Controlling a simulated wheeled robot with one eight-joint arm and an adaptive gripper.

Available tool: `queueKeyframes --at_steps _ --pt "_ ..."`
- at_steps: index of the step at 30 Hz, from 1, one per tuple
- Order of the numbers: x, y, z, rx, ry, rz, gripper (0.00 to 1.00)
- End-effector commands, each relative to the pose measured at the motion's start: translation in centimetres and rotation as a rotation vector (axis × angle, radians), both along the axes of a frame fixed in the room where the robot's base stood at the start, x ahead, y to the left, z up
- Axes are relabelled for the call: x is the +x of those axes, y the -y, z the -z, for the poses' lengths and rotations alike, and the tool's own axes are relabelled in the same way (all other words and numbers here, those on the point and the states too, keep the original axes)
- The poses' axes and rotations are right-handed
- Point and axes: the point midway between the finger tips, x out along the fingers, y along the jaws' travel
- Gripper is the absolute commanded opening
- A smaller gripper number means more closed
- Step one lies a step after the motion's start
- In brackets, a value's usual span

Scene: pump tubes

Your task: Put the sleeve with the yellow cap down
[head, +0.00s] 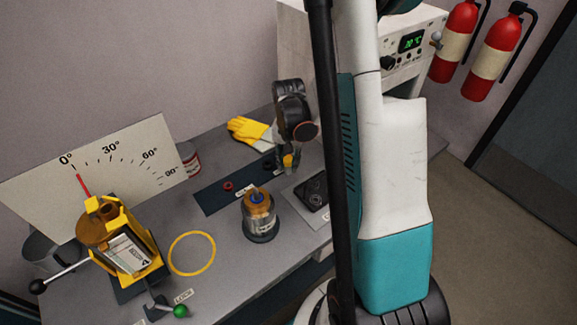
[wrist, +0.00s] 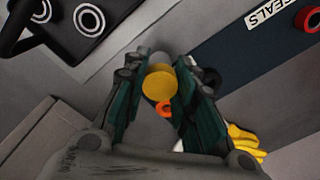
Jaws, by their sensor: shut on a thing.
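The sleeve with the yellow cap (head: 288,160) is between the fingers of my gripper (head: 287,167), in the middle of the head view. In the wrist view my gripper (wrist: 160,75) is shut on the sleeve, with the yellow cap (wrist: 157,86) facing the camera. A grey rounded part shows just beyond the cap. A small orange piece (wrist: 164,109) shows beside the cap. The sleeve's lower end is hidden, so I cannot tell whether it touches the bench. The fingers hide its sides.
A dark seals mat (head: 208,201) carries a red ring (head: 227,186). Yellow gloves (head: 247,129) lie behind. A metal canister (head: 259,215) stands in front and a black device (head: 314,191) lies on a grey plate at right. A yellow tilt fixture (head: 128,245) and yellow ring (head: 192,271) are left.

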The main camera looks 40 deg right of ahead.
Motion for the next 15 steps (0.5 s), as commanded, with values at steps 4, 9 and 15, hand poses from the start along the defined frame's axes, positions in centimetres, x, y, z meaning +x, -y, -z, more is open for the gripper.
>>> queueKeyframes --at_steps 4,9,15 --pt "0.0 0.0 1.9 0.000 0.000 0.000 0.00" --pt "0.0 0.0 1.7 0.000 0.000 0.000 0.00" --pt "0.0 0.0 2.2 0.000 0.000 0.000 0.00"
